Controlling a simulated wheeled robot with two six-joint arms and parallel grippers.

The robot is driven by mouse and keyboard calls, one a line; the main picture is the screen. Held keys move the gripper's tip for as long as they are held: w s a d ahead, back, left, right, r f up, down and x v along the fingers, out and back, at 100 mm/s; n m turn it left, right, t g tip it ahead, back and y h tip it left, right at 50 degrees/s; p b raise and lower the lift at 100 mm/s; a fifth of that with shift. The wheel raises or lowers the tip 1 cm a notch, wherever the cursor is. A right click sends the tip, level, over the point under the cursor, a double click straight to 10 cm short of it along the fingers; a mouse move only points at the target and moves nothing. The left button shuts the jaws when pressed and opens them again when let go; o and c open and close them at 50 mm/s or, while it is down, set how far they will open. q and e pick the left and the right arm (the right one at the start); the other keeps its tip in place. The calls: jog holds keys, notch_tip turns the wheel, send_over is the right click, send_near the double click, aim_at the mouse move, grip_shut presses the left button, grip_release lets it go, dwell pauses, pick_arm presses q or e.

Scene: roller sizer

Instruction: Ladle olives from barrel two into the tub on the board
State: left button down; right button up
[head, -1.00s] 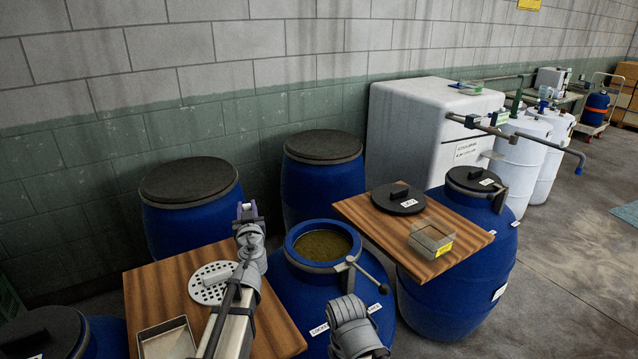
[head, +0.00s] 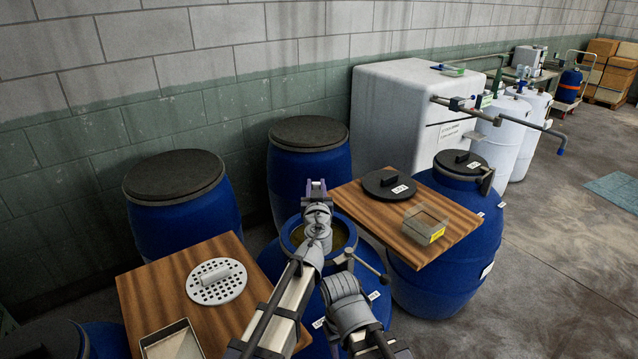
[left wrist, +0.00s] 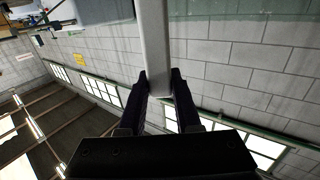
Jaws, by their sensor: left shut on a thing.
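An open blue barrel (head: 292,246) holds dark olive-brown contents, partly hidden behind my left arm. My left gripper (head: 317,188) is above this opening. In the left wrist view its fingers (left wrist: 159,84) are shut on a flat light-grey handle, apparently of the ladle (left wrist: 154,40). The ladle's bowl cannot be made out in either view. The clear tub (head: 425,222) with a yellow label sits on the wooden board (head: 362,216), right of the open barrel. My right gripper is not in view.
A black lid (head: 388,185) lies behind the tub on the board. A left board (head: 150,285) holds a perforated white disc (head: 216,281) and a shallow tray (head: 172,343). A lever clamp (head: 350,258) juts from the open barrel's rim. Closed blue barrels (head: 308,165) stand behind.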

pick_arm(q)
jog(key=shift+d, duration=0.5)
jog(key=shift+f, duration=0.15)
notch_tip(320, 180, down, 13)
jog(key=b, duration=1.3)
dwell(0.6)
notch_tip(320, 180, up, 12)
jog(key=p, duration=1.2)
jog(key=shift+r, duration=0.2)
dwell(0.5)
